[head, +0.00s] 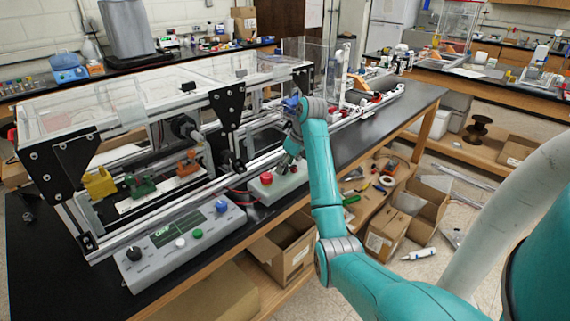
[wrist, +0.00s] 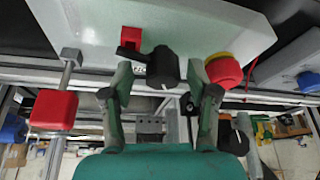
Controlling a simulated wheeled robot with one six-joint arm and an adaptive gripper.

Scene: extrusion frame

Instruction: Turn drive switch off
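The grey control box (head: 262,192) sits on the dark bench top in front of the extrusion frame. In the wrist view the control box (wrist: 190,22) carries a black rotary switch (wrist: 163,66), which I take as the drive switch. A small red part (wrist: 130,39) and a red mushroom button on a yellow ring (wrist: 222,69) flank it. The button also shows in the head view (head: 266,178). My gripper (wrist: 162,78) is open, fingers apart on either side of the black switch; I see no clear contact. In the head view my gripper (head: 287,161) hides the switch.
A larger control panel (head: 160,264) with knobs and a small screen lies to the left. The aluminium extrusion frame (head: 160,208) with black brackets runs behind the box. In the wrist view a red block (wrist: 53,110) sits on a rod at left. Open cardboard boxes (head: 283,252) stand below the bench.

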